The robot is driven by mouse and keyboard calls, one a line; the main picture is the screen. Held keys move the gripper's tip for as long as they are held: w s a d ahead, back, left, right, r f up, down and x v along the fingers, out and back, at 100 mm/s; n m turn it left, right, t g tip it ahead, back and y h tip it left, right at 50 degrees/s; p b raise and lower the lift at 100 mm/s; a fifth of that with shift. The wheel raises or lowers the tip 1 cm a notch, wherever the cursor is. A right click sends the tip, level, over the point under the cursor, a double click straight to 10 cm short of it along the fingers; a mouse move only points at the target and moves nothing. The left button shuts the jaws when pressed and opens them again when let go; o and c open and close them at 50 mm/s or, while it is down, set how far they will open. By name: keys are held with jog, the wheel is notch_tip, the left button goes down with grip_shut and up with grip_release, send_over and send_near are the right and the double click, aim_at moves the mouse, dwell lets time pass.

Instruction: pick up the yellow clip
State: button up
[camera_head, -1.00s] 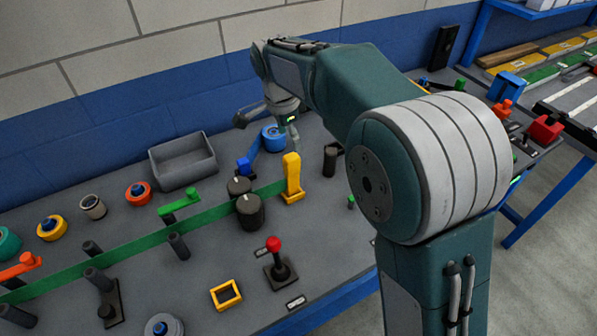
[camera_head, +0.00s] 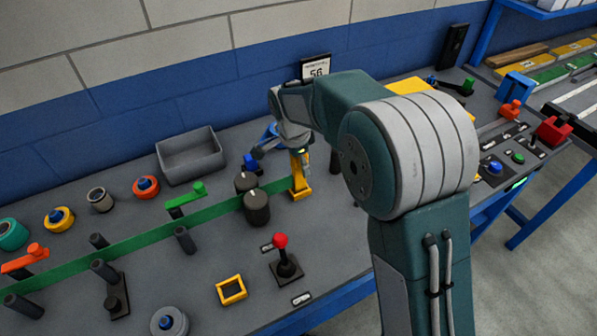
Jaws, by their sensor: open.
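A yellow upright piece (camera_head: 300,182), which looks like the yellow clip, stands on the grey bench at the right end of a green band. My gripper (camera_head: 299,152) is at the top of this piece, overlapping it in the picture. The gripper is open. It is small here, and I cannot tell whether its fingers touch the piece or stand around it. A flat yellow square frame (camera_head: 232,289) lies apart on the bench near the front edge.
Dark rollers (camera_head: 256,207) stand just left of the yellow piece along the green band (camera_head: 140,246). A red-knobbed joystick (camera_head: 286,262) is in front. A grey bin (camera_head: 190,155) sits behind left. The bench between the joystick and yellow piece is clear.

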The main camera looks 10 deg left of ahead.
jog(key=c, duration=0.8)
grip_shut()
jog(key=shift+r, duration=0.5)
notch_tip(320, 180, up, 2)
jog(key=shift+r, duration=0.2)
jog(key=s+r, duration=0.9)
jog(key=s, duration=0.5)
jog(key=shift+a+r, duration=0.35)
